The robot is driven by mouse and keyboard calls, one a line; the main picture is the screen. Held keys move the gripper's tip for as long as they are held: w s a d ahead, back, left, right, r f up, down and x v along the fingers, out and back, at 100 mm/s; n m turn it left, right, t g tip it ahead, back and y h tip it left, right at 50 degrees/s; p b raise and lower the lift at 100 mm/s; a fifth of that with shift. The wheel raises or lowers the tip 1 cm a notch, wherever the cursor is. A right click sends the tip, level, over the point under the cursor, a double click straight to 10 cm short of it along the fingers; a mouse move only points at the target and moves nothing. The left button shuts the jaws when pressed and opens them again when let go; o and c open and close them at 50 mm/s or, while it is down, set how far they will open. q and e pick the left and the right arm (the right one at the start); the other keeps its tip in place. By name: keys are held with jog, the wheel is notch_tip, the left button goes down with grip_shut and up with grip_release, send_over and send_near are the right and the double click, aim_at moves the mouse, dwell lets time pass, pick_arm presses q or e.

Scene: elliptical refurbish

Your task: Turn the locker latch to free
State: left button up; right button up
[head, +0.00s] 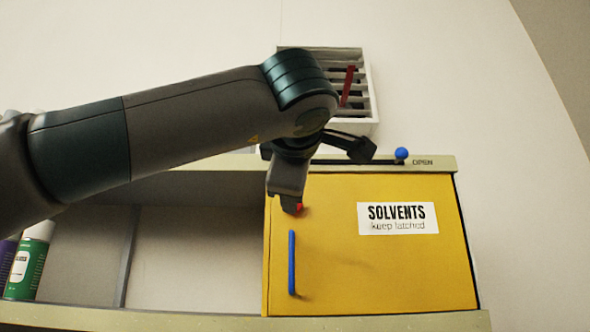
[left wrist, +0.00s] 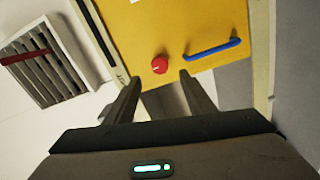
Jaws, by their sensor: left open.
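The locker has a yellow door (head: 340,265) with a "SOLVENTS keep latched" label (head: 398,219). The latch is a small red knob (head: 300,207) near the door's upper left corner, partly hidden by my left gripper (head: 288,196) in the head view. In the left wrist view the red knob (left wrist: 159,65) shows whole, just ahead of and between the two spread fingertips of my left gripper (left wrist: 159,77). The gripper is open and empty; contact with the knob cannot be made out. My right gripper is not in view.
A blue bar handle (head: 292,262) stands on the door below the latch. A blue ball (head: 402,153) sits on the top rail beside "OPEN". A slatted vent (head: 355,85) is on the wall above. Spray cans (head: 30,262) stand in the open shelf at left.

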pick_arm(q)
jog(key=s+b, duration=0.2)
jog(key=s, duration=0.7)
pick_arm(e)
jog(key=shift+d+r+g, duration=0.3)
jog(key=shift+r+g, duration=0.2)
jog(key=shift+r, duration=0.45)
